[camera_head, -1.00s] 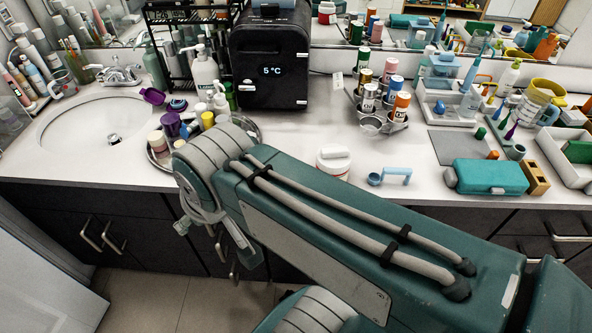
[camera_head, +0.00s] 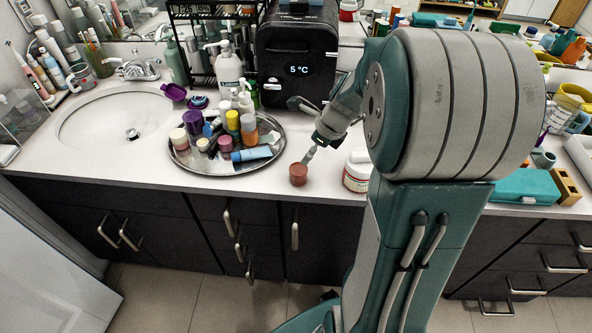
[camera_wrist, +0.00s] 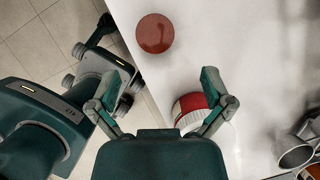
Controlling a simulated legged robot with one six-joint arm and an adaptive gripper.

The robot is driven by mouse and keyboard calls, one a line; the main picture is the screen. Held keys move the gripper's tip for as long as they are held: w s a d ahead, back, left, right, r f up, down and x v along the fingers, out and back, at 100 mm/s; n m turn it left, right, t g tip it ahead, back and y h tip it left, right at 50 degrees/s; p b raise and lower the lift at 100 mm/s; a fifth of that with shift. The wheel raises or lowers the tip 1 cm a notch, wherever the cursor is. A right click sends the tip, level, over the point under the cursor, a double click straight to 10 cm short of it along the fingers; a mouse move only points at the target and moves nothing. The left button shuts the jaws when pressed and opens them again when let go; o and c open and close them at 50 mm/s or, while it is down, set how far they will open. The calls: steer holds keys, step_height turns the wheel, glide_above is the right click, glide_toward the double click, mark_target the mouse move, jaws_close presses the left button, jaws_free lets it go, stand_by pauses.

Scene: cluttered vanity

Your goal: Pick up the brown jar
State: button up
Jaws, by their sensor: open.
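The brown jar (camera_head: 298,174) is small, round and reddish brown. It stands upright near the counter's front edge, right of the round tray. From above, its round top shows in the wrist view (camera_wrist: 154,34). My gripper (camera_head: 305,130) is above the counter behind and above the jar, with one finger near the jar in the picture. In the wrist view my gripper (camera_wrist: 165,70) has its fingers spread with nothing held. The jar lies beyond the fingertips there, apart from them.
A white jar with a red label (camera_head: 356,172) stands right of the brown jar; it shows near my right finger in the wrist view (camera_wrist: 191,104). The metal tray (camera_head: 177,157) of bottles is to the left. A black box reading 5 °C (camera_head: 297,50) stands behind.

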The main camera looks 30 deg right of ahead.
mark_target(301, 170)
steer(key=x, duration=0.4)
steer(key=shift+a+f, duration=0.15)
steer(key=shift+a, duration=0.1)
steer(key=shift+s+d+f+x, duration=0.1)
steer(key=shift+s+x, duration=0.05)
steer(key=shift+x, duration=0.85)
steer(key=shift+s+d+f+x, duration=0.1)
steer(key=shift+x, duration=0.9)
steer(key=shift+s+d+x, duration=0.1)
steer(key=shift+s+x, duration=0.05)
steer(key=shift+x, duration=0.8)
steer(key=c, duration=1.2)
